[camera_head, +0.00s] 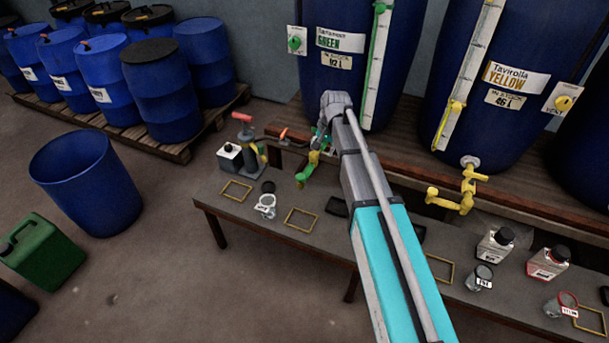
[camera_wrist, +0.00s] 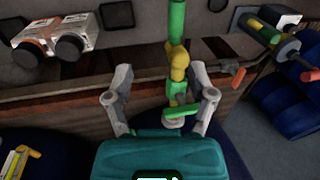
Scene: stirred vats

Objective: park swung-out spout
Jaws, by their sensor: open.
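The green vat (camera_head: 337,70) has a green spout (camera_head: 308,172) with a yellow joint, sticking out over the bench. In the wrist view the spout (camera_wrist: 177,62) runs up between my fingers, with a green lever (camera_wrist: 181,112) near its base. My gripper (camera_head: 325,133) is at the vat's foot, and in the wrist view its open fingers (camera_wrist: 160,97) stand either side of the spout, the right finger nearer. Contact cannot be made out. The yellow vat (camera_head: 491,120) has a yellow spout (camera_head: 466,190) bent to the left. My arm hides part of the green vat's front.
A blue bin (camera_head: 88,185) and green canister (camera_head: 42,255) stand on the floor at left.

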